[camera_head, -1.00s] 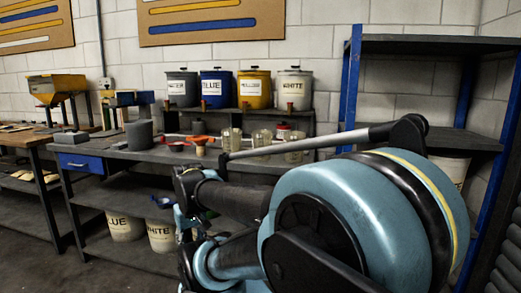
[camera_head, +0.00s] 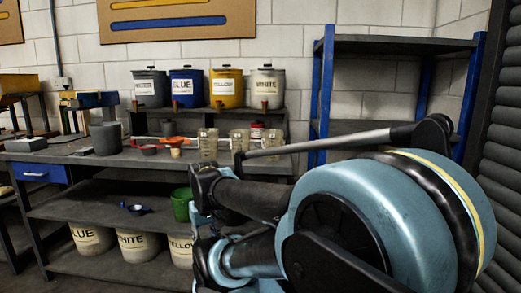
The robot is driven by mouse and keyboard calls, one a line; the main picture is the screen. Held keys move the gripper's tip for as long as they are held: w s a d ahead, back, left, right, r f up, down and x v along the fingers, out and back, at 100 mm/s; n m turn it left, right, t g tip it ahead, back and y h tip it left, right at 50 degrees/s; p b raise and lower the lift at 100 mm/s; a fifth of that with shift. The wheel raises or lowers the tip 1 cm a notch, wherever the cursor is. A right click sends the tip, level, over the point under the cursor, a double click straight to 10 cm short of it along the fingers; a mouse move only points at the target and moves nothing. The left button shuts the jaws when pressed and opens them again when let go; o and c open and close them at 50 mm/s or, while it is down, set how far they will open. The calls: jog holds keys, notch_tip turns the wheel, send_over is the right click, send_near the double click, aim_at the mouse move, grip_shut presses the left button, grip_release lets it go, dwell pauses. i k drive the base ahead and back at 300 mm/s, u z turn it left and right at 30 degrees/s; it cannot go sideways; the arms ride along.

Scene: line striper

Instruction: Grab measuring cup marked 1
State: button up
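Three clear measuring cups stand upright in a row on the grey workbench (camera_head: 75,152): a left one (camera_head: 208,144), a middle one (camera_head: 240,141) and a right one (camera_head: 271,142). Any number on them is too small to read. My folded arm crosses the right foreground, below and in front of the cups. Its dark and teal joints are near the bench's front edge, apart from the cups. I cannot make out my gripper's fingers.
Labelled paint buckets, black, blue (camera_head: 187,88), yellow (camera_head: 226,88) and white (camera_head: 266,89), stand on a raised shelf behind the cups. A grey cylinder (camera_head: 106,138) and small red-handled items are left of them. A green bucket (camera_head: 181,205) is underneath. A blue-framed rack (camera_head: 400,45) stands right.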

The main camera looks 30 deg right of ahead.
aim_at(239, 139)
jog(key=z, duration=1.8)
jog(key=k, duration=1.85)
jog(key=u, duration=0.7)
jog(key=i, duration=1)
